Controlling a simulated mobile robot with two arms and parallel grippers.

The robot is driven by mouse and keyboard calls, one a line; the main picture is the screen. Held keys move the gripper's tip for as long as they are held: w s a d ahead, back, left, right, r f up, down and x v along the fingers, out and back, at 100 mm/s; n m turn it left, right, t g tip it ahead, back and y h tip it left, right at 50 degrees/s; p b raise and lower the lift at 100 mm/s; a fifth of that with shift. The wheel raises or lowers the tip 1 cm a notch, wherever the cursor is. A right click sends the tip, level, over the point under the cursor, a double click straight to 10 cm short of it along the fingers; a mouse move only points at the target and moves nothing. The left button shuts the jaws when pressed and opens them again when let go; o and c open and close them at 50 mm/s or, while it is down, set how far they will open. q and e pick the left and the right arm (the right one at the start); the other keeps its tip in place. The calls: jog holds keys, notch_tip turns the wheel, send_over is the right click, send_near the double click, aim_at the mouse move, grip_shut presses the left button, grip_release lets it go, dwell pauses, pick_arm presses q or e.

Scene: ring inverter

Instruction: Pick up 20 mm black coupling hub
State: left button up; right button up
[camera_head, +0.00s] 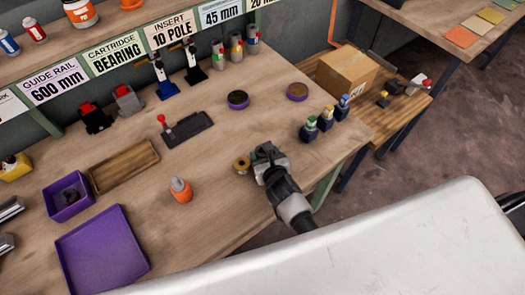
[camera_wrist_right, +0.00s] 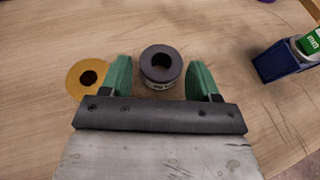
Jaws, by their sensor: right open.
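The black coupling hub (camera_wrist_right: 160,80) is a short dark grey cylinder with a round hole and a pale printed label on its side. It stands on the table between the two green fingers of my right gripper (camera_wrist_right: 160,78), which is open around it with a small gap on each side. In the head view my right gripper (camera_head: 266,158) is low over the table's right part, and I cannot make out the hub apart from it. A gold ring (camera_wrist_right: 75,82) lies just outside the left finger; it also shows in the head view (camera_head: 241,166). My left gripper is out of view.
Several dark blue holders with coloured tops (camera_head: 326,122) stand to the right. An orange bottle (camera_head: 181,190), a purple tray (camera_head: 102,252) and a purple bin (camera_head: 68,197) lie to the left. The table's right edge is near.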

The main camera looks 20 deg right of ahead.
aim_at(261, 148)
jog(key=shift+x, duration=1.7)
jog(key=shift+r, duration=0.15)
jog(key=c, duration=0.7)
jog(key=shift+c, duration=0.4)
jog(key=shift+r, duration=0.1)
